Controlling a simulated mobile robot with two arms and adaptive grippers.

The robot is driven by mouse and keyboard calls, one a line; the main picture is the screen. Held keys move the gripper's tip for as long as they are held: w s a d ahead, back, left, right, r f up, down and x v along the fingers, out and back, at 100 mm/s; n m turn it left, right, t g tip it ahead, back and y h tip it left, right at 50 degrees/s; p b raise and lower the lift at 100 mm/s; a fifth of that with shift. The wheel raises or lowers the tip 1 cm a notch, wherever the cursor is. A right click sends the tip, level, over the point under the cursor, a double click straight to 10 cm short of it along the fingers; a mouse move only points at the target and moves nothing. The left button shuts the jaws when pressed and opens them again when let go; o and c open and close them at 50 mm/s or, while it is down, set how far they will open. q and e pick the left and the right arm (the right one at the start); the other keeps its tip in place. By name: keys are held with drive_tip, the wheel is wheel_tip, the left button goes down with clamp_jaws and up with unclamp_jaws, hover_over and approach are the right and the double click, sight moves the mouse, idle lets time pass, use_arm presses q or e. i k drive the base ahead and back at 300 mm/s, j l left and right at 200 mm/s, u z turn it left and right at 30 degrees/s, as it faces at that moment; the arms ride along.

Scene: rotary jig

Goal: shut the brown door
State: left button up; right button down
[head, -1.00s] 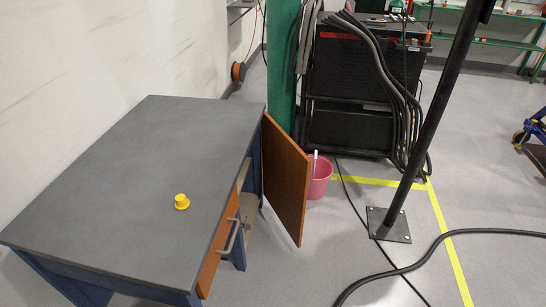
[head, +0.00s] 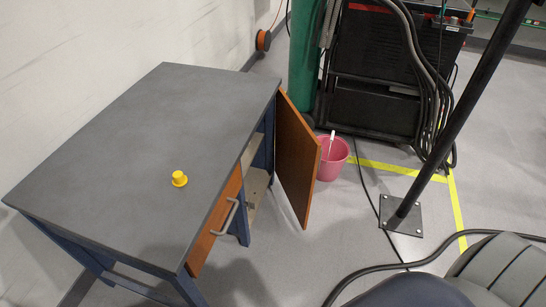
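The brown door (head: 296,158) stands wide open at the far right end of the grey-topped workbench (head: 130,150). It is hinged near the bench's far right corner and swings out to the right over the floor. The opening beside it shows part of a shelf (head: 257,187) inside. A brown drawer front (head: 213,226) with a grey bar handle (head: 225,218) sits nearer on the same side and looks shut. A dark grey, ribbed part at the lower right seems to be mine. Neither gripper can be seen.
A pink bucket (head: 333,158) stands on the floor just behind the door. A dark post (head: 452,120) on a floor plate and a black cable (head: 390,268) lie to the right. A yellow knob-like piece (head: 179,179) rests on the bench top. Floor in front of the door is clear.

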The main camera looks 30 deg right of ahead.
sight(299, 152)
drive_tip(key=l+u, duration=0.2)
drive_tip(key=l, duration=0.85)
drive_tip(key=l+u, duration=0.15)
drive_tip(key=l, duration=0.9)
drive_tip(key=l+u, duration=0.2)
drive_tip(key=l, duration=0.85)
